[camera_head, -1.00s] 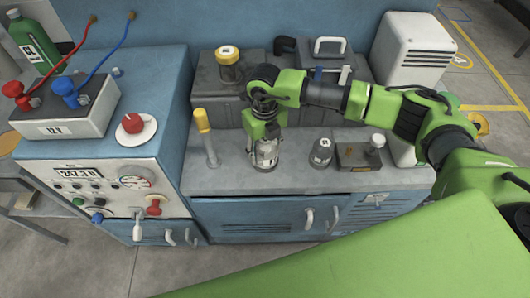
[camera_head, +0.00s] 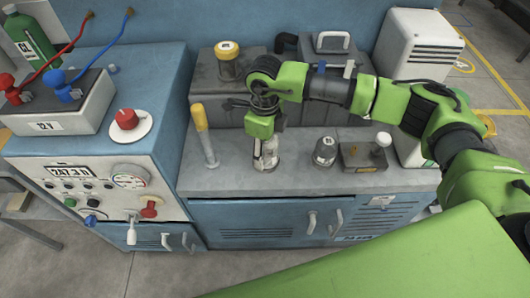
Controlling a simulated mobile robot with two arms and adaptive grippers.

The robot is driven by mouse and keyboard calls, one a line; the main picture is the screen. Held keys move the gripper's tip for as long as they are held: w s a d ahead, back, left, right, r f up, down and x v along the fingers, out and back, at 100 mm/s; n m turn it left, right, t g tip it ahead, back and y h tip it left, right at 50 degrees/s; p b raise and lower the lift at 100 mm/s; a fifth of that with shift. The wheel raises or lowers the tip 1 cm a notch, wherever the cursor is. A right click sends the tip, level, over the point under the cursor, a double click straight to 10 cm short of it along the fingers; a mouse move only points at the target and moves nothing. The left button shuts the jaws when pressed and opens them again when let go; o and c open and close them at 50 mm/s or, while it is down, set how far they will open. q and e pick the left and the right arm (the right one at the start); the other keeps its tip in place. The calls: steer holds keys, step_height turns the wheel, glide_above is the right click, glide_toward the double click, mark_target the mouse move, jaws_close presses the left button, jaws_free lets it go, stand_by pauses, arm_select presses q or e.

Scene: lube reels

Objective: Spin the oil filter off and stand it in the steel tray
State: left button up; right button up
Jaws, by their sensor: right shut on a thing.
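My right gripper (camera_head: 265,158) points straight down at the worktop, left of its middle, under a green wrist. It is shut on a pale, roughly cylindrical thing that I take to be the oil filter (camera_head: 267,163). The fingers and wrist hide most of it, and its base is at or close to the worktop. I cannot clearly make out the steel tray. My left gripper is not in view.
A flat grey-brown block (camera_head: 352,159) with a pale knob stands right of the canister. A yellow-topped post (camera_head: 203,135) rises left of my gripper. Behind are a dark grey case (camera_head: 210,98) and a yellow-lidded jar (camera_head: 229,68). A blue control cabinet (camera_head: 90,150) borders the left.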

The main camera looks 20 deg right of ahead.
steer(key=o, duration=1.4)
steer(key=shift+s+f, duration=0.2)
steer(key=shift+f, duration=0.2)
steer(key=shift+w, duration=0.15)
steer(key=shift+r, duration=0.15)
